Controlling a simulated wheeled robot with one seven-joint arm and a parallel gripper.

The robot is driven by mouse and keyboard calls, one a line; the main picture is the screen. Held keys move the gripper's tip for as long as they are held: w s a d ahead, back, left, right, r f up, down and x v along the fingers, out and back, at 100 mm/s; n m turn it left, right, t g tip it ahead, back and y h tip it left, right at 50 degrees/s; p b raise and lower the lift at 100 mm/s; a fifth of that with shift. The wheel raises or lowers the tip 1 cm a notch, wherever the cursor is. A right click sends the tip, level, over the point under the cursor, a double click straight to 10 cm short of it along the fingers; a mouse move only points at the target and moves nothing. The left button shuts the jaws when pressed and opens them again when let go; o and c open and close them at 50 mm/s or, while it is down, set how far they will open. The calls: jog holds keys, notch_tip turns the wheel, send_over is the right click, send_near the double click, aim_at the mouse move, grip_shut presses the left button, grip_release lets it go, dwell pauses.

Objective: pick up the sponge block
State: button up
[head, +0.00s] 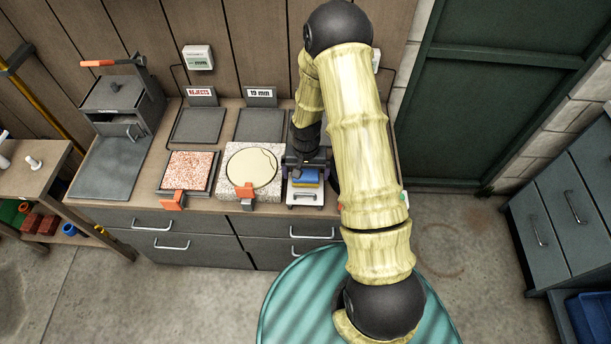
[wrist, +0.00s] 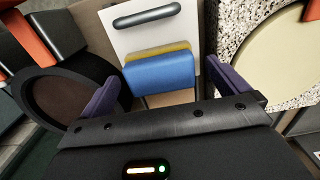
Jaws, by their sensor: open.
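The sponge block (wrist: 160,76) looks like a blue block with a yellow layer along one side. In the wrist view it lies at the upper middle, between the two purple fingers of my gripper (wrist: 163,78). The fingers are apart, with a gap on both sides of the block. In the head view the sponge block (head: 306,177) shows as a small blue and yellow patch under my gripper (head: 306,164), which hides part of it. It is beside or on a white piece with a grey handle (head: 305,197); I cannot tell whether it rests on it.
A speckled slab with a round cream disc (head: 251,167) lies left of the sponge block on the bench. Further left are a red speckled tile (head: 188,171) and a grey press (head: 121,120). In the wrist view a dark round ring (wrist: 67,93) is close to the left finger.

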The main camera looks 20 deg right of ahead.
jog(key=shift+f, duration=0.65)
jog(key=c, duration=1)
